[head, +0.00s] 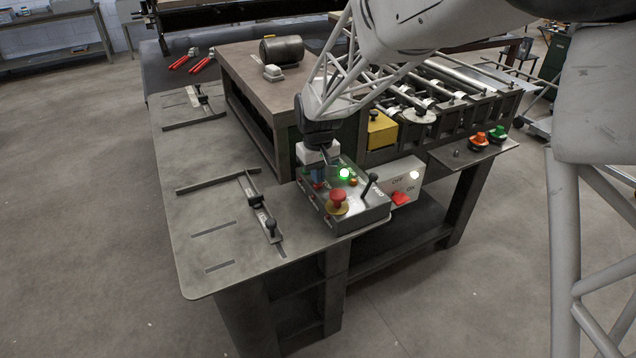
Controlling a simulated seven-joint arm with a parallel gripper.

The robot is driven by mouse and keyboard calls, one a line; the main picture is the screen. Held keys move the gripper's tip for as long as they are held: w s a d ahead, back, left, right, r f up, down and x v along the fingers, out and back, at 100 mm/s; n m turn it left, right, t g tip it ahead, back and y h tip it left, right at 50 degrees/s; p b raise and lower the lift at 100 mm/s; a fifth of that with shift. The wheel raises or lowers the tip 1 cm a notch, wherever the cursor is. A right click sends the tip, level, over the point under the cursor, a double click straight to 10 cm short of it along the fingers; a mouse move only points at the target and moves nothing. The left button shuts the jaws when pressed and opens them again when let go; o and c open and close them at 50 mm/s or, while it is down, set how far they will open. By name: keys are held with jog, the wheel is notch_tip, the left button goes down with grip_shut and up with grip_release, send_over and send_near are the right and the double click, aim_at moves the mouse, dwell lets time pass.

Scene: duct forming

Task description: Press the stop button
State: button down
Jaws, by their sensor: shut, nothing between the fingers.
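A red mushroom-shaped button (337,197) on a yellow base sits on the front left of a grey control box (362,217). It looks like the stop button. The box stands at the table's right corner and also carries a lit green button (344,174), a small orange button (353,182) and a black lever (369,186). My gripper (321,173) points down over the box's back left part, behind and left of the red button and apart from it. Its fingers look shut and empty. They are small and dark, and whether they touch the box is unclear.
Orange (478,139) and green (498,133) knobs sit on a side shelf. A sliding stop (263,215) lies on the table (190,260). Space in front of the box is clear.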

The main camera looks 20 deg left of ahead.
jog(key=shift+f, duration=0.6)
jog(key=shift+r, duration=0.15)
dwell(0.3)
jog(key=shift+r, duration=3.35)
jog(key=shift+d+r, duration=0.15)
jog(key=shift+d, duration=0.05)
jog(key=s+d+r+m+t, duration=0.15)
jog(key=s+d+r, duration=0.4)
jog(key=d, duration=0.65)
jog(key=s+d+r+m, duration=0.35)
jog(key=s+d, duration=0.25)
jog(key=d, duration=0.7)
jog(key=s+d+m, duration=0.2)
jog(key=s+d, duration=0.5)
jog(key=s, duration=0.3)
jog(key=s+d+f+m+t, duration=0.1)
jog(key=s+d+m, duration=0.1)
jog(key=s+d, duration=0.5)
jog(key=s, duration=0.2)
jog(key=shift+s+d+f, duration=0.3)
jog(key=shift+s+d, duration=0.05)
jog(key=shift+d, duration=0.05)
